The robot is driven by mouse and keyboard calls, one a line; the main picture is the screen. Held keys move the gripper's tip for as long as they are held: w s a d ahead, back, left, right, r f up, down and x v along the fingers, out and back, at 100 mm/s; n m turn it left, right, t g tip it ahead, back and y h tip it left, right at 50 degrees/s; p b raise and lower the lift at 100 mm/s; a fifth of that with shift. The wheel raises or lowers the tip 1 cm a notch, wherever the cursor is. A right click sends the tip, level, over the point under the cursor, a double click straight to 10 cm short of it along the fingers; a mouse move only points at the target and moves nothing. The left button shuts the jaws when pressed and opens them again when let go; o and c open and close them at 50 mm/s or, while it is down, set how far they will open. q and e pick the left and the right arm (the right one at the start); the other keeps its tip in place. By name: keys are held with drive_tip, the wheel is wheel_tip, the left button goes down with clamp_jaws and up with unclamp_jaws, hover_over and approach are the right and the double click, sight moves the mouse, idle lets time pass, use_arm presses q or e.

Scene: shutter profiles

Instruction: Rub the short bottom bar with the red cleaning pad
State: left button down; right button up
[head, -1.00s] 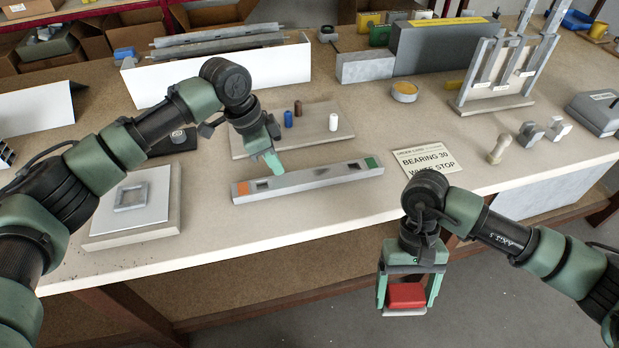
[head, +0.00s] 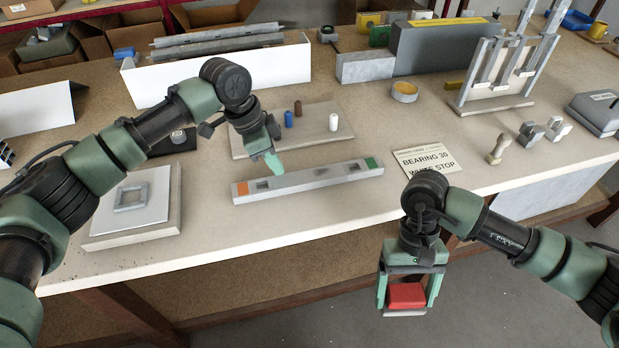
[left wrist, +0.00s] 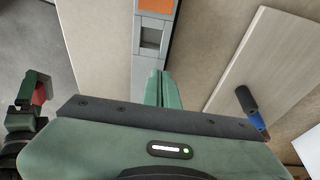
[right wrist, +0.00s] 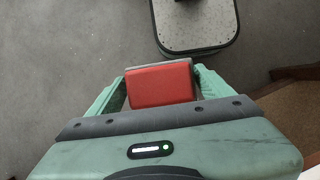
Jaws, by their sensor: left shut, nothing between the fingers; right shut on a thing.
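A short grey bar (head: 310,180) lies on the bench near its front edge, with an orange patch at its left end, a green patch at its right end and dark square recesses. My left gripper (head: 274,164) is shut and empty, its tips at or just over the bar's far side; contact is unclear. In the left wrist view its fingers (left wrist: 164,90) point along the grey bar (left wrist: 149,60). My right gripper (head: 406,293) is shut on the red cleaning pad (head: 406,297), held beyond the bench's front edge over the floor. The red pad also shows in the right wrist view (right wrist: 160,85).
A board (head: 250,144) with blue, brown and white cylinders stands behind the bar. A printed card (head: 428,162) lies to its right, and a plate with a square frame (head: 131,195) to its left. Bare bench top lies in front of the bar.

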use_arm(q)
drive_tip(key=shift+f, duration=0.45)
idle(0.4)
wheel_tip(320, 180, up, 6)
drive_tip(key=p, duration=0.7)
drive_tip(key=shift+r, duration=0.1)
use_arm(e)
wheel_tip(320, 180, up, 8)
drive_tip(key=shift+f, duration=0.2)
drive_tip(key=shift+f, duration=0.1)
use_arm(q)
drive_tip(key=shift+a+r, duration=0.1)
use_arm(e)
drive_tip(key=shift+f+b, duration=0.75)
drive_tip(key=shift+f, duration=0.15)
use_arm(q)
drive_tip(key=v, duration=1.1)
drive_tip(key=shift+r, duration=0.3)
drive_tip(key=shift+s+a, duration=0.1)
drive_tip(key=shift+a, duration=0.05)
use_arm(e)
drive_tip(key=shift+s, duration=0.1)
